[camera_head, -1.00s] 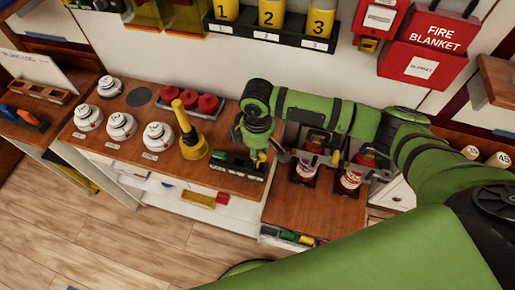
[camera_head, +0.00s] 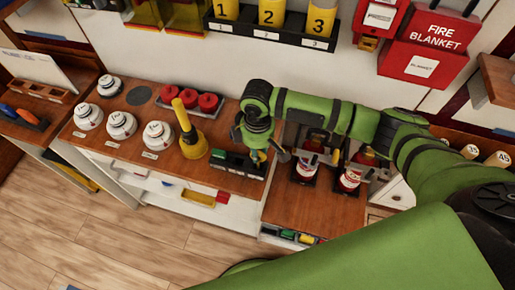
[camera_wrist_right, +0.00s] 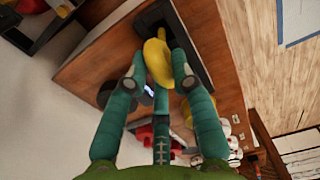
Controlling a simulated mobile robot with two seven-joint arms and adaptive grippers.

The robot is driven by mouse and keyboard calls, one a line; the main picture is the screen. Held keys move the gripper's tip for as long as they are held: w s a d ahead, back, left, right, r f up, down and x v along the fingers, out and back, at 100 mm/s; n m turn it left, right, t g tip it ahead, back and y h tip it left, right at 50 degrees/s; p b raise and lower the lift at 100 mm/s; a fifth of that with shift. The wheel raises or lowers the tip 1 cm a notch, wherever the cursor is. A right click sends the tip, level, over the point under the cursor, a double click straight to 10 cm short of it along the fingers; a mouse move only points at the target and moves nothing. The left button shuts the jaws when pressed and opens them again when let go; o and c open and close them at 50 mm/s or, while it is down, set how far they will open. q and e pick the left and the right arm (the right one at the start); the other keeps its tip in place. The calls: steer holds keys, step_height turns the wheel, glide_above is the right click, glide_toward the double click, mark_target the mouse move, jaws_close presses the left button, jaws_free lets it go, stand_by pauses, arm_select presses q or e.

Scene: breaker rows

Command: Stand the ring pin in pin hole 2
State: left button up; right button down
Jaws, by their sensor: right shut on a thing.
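My right gripper (camera_head: 256,158) points down at the front right of the wooden counter, beside a dark block (camera_head: 232,168) with green parts. In the right wrist view the gripper (camera_wrist_right: 160,75) is shut on a yellow piece, which I take as the ring pin (camera_wrist_right: 157,62). The yellow piece lies between the fingertips, close to the dark block (camera_wrist_right: 192,38). I cannot tell whether its lower end is in a hole or above it. The hole numbers cannot be read. My left gripper is not in view.
A yellow plunger-like tool (camera_head: 188,132), red cylinders (camera_head: 190,101) and several white round devices (camera_head: 121,125) stand left of the block. Two red-and-white bottles (camera_head: 305,170) stand in dark holders to the right. A numbered rack (camera_head: 270,37) hangs on the wall behind.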

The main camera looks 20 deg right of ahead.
steer(key=shift+f+b, duration=0.3)
steer(key=shift+f, duration=0.9)
steer(key=c, duration=1)
jaws_free()
step_height(320, 180, up, 12)
